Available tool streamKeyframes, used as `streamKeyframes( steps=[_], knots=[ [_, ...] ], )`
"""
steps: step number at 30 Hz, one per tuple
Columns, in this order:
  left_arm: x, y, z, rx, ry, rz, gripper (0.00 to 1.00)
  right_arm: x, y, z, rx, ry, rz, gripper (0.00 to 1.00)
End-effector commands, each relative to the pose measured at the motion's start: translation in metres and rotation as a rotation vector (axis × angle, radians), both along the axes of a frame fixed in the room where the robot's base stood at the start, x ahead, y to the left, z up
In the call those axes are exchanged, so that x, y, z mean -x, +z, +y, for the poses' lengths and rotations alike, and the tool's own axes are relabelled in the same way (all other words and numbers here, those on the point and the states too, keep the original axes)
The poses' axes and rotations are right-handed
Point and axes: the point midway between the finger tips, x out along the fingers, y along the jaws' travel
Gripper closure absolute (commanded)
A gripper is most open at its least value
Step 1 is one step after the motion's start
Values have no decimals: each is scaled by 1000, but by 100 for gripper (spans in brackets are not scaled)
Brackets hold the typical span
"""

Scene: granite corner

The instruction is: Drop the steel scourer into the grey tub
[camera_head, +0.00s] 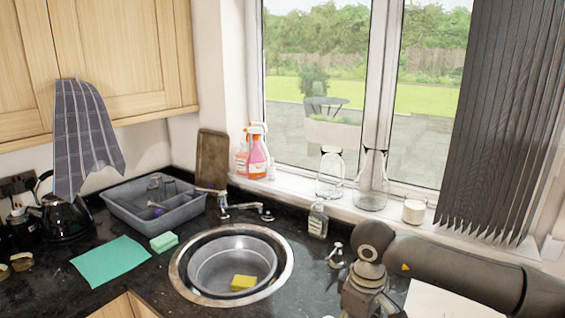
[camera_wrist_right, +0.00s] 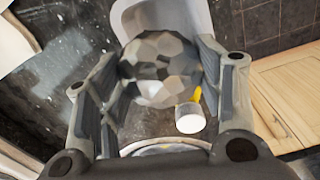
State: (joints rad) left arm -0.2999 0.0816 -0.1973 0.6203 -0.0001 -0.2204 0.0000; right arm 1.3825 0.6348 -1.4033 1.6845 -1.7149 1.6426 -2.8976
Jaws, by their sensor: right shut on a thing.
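In the right wrist view my right gripper (camera_wrist_right: 158,70) is shut on the steel scourer (camera_wrist_right: 160,65), a faceted grey-brown ball between its two fingers. Behind the scourer, at the top of that view, is a pale grey rounded tub (camera_wrist_right: 203,22), partly hidden by the scourer and fingers. The scourer is in front of it in the picture; I cannot tell the height between them. In the head view my right arm comes in at the lower right, and its fingers and the scourer are out of sight. My left gripper is not in view.
A white-and-yellow item (camera_wrist_right: 190,117) shows below the scourer. In the head view, a round sink bowl (camera_head: 205,272) holds a yellow sponge (camera_head: 243,282). A grey rack (camera_head: 128,212), green cloth (camera_head: 110,260) and soap bottle (camera_head: 318,222) stand around it. Glass bottles line the sill.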

Motion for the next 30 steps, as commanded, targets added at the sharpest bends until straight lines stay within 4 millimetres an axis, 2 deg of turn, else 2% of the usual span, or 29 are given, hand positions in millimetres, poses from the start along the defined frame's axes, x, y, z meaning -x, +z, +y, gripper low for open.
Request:
streamKeyframes(
  steps=[1, 6, 19, 23, 30],
  knots=[
    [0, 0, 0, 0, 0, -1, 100, 0, 0, 0, 0, 0, 0, 36],
    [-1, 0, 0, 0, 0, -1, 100, 0, 0, 0, 0, -1, 0, 14],
    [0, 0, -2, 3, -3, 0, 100, -1, 6, 0, -1, -1, -2, 14],
    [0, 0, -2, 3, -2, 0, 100, -1, 24, 0, -1, -1, -4, 14],
    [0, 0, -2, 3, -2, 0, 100, -1, 76, 0, -1, -1, -4, 14]
  ],
)
